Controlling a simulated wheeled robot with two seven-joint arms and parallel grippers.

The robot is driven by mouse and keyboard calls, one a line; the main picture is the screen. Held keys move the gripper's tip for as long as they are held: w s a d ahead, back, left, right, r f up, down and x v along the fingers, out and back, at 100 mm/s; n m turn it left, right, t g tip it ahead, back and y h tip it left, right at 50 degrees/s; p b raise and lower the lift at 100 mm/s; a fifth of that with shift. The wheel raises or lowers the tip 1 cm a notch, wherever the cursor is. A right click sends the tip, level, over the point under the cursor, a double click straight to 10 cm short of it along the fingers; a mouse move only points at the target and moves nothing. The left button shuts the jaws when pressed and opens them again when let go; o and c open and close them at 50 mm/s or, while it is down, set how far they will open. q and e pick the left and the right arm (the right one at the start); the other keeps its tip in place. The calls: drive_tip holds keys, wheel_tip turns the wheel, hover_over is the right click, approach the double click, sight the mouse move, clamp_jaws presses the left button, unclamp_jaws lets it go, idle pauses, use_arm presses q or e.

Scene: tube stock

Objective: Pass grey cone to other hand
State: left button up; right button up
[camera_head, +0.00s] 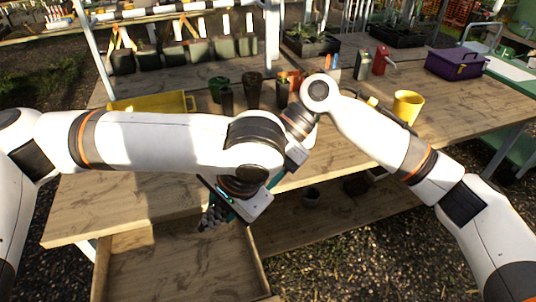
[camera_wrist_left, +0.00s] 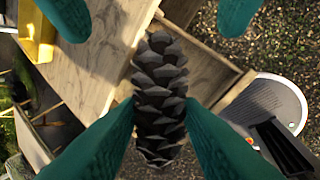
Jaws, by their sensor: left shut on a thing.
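The grey cone (camera_wrist_left: 160,80) is a scaly pine cone, upright in the left wrist view. My left gripper (camera_wrist_left: 158,112) is shut on its lower part, with a green finger on each side. In the head view the cone (camera_head: 211,218) shows below my left wrist, above the open wooden drawer area at the table's front. Two more green fingertips, of my right gripper (camera_wrist_left: 152,28), come in from the top of the left wrist view. They are wide apart, one on each side beyond the cone's upper end, not touching it. My right gripper is mostly hidden in the head view.
The wooden table (camera_head: 85,205) carries a yellow tray (camera_head: 150,103), dark pots (camera_head: 253,90), a yellow pot (camera_head: 407,106), a red bottle (camera_head: 381,60) and a purple toolbox (camera_head: 456,63). An open drawer (camera_head: 180,265) juts out below the front edge. My arms cross closely.

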drive_tip(key=x, duration=0.5)
drive_tip(key=shift+r, duration=0.1)
drive_tip(key=c, duration=1)
use_arm(q)
drive_tip(key=o, duration=1)
use_arm(e)
drive_tip(key=shift+c, duration=0.3)
use_arm(q)
drive_tip(key=shift+o, duration=0.2)
